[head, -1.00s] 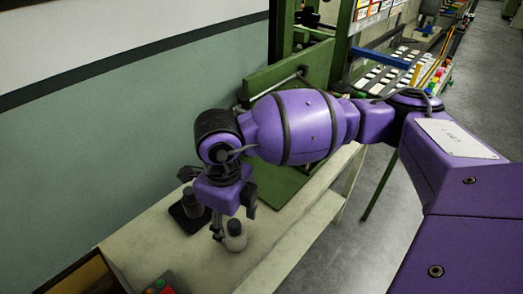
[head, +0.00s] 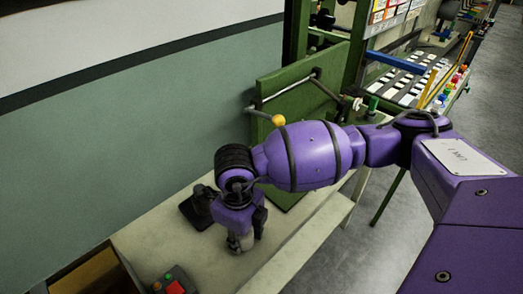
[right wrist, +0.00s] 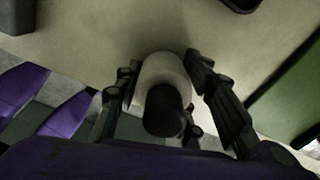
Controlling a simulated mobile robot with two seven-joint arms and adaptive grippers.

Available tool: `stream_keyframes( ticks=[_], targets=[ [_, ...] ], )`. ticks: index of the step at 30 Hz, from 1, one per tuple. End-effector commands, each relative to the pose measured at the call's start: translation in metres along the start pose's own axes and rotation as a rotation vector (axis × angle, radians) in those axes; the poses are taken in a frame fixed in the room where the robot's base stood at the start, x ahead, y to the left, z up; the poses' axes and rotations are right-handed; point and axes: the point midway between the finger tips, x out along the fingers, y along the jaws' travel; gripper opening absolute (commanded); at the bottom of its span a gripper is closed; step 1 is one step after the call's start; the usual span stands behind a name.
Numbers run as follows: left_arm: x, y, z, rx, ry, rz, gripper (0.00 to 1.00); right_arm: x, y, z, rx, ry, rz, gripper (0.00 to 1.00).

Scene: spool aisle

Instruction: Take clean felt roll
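A pale upright roll with a dark top (head: 238,243) stands on the pale bench, partly hidden by my right gripper (head: 246,236). In the right wrist view, the pale roll (right wrist: 163,70) lies between the two fingers of my right gripper (right wrist: 163,68). The fingers look spread, one on each side of it. I cannot tell whether either finger touches it. A second, darker roll (head: 203,198) stands on a black base behind and left of the gripper. My left gripper is in neither current view.
The pale bench (head: 205,262) runs along the green wall. A control box with red and green buttons (head: 173,284) is at its near end. A green machine frame (head: 300,88) with a yellow knob (head: 278,120) stands behind my right arm.

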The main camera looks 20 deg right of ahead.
Motion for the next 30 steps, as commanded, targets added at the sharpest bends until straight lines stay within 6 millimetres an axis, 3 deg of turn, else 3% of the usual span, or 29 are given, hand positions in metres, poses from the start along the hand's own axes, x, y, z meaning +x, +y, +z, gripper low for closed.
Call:
stream_keyframes(
  ticks=[1,4,17,22,30],
  targets=[
    [0.0,0.0,0.0,0.0,0.0,0.0,0.44,-0.001,0.0,0.001,-0.001,-0.003,-0.001,0.23],
    [0.0,0.0,0.0,0.0,0.0,0.0,0.44,-0.001,0.0,0.001,-0.001,-0.003,-0.001,0.09],
    [0.0,-0.001,-0.001,0.0,0.002,-0.001,0.44,-0.012,-0.001,0.003,-0.001,-0.006,-0.003,0.09],
    [-0.001,-0.001,-0.003,0.0,0.004,-0.001,0.44,-0.038,0.001,0.0,-0.003,-0.006,-0.003,0.09],
    [-0.002,0.0,-0.004,-0.001,0.004,0.0,0.44,-0.097,0.029,-0.049,-0.007,-0.005,-0.003,0.09]
  ],
)
